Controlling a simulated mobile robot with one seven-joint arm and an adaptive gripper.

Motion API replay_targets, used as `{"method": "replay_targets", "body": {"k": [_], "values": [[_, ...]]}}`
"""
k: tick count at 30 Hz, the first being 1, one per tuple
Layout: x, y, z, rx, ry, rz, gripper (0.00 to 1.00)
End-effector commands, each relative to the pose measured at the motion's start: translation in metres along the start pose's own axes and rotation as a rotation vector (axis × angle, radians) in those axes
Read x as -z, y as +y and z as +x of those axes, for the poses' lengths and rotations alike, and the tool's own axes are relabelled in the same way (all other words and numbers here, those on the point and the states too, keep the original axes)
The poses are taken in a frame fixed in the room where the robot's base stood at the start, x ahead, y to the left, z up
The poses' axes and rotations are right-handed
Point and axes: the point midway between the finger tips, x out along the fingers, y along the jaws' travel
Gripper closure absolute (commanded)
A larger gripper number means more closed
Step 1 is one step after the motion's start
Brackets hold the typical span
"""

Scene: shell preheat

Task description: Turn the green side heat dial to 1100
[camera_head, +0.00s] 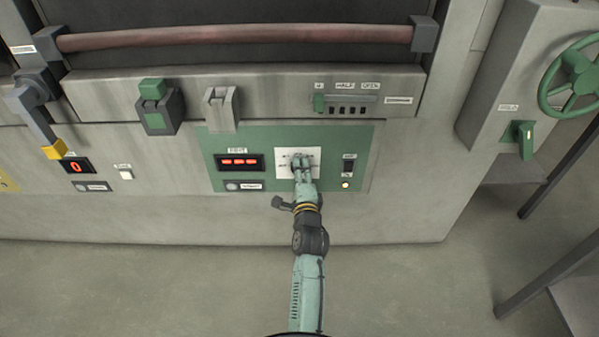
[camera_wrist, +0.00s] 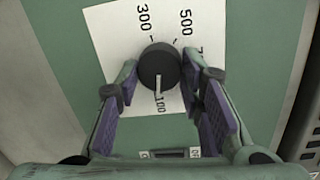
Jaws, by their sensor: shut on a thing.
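The heat dial is a round black knob (camera_wrist: 158,63) on a white plate (camera_wrist: 112,40) in the wrist view. The plate shows 300 at upper left, 500 at upper right, and a partly hidden number starting with 7 at right. The knob's white pointer line points down in the picture, toward a number ending in 100; I cannot tell whether another digit precedes it. My gripper (camera_wrist: 158,75) is shut on the knob, one finger on each side. In the head view, my gripper (camera_head: 302,172) covers most of the dial on the green panel (camera_head: 283,134).
Left of the dial is a red-lit display (camera_head: 239,162), its digits unreadable. A small black switch (camera_head: 348,166) sits right of it. A green handwheel (camera_head: 575,70) stands at right.

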Motion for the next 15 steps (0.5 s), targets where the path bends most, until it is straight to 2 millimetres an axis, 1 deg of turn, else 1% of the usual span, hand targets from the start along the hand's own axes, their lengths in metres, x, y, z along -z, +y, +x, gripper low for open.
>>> {"method": "replay_targets", "body": {"k": [2, 3, 12, 15], "values": [[-0.0012, -0.003, 0.0007, 0.006, -0.002, 0.001, 0.93], [-0.0012, -0.0031, 0.0007, 0.006, -0.002, 0.001, 0.64], [-0.0006, -0.0015, 0.0003, 0.003, -0.001, 0.0, 0.45], [-0.0005, -0.001, 0.0002, 0.002, -0.001, 0.0, 0.45]]}}
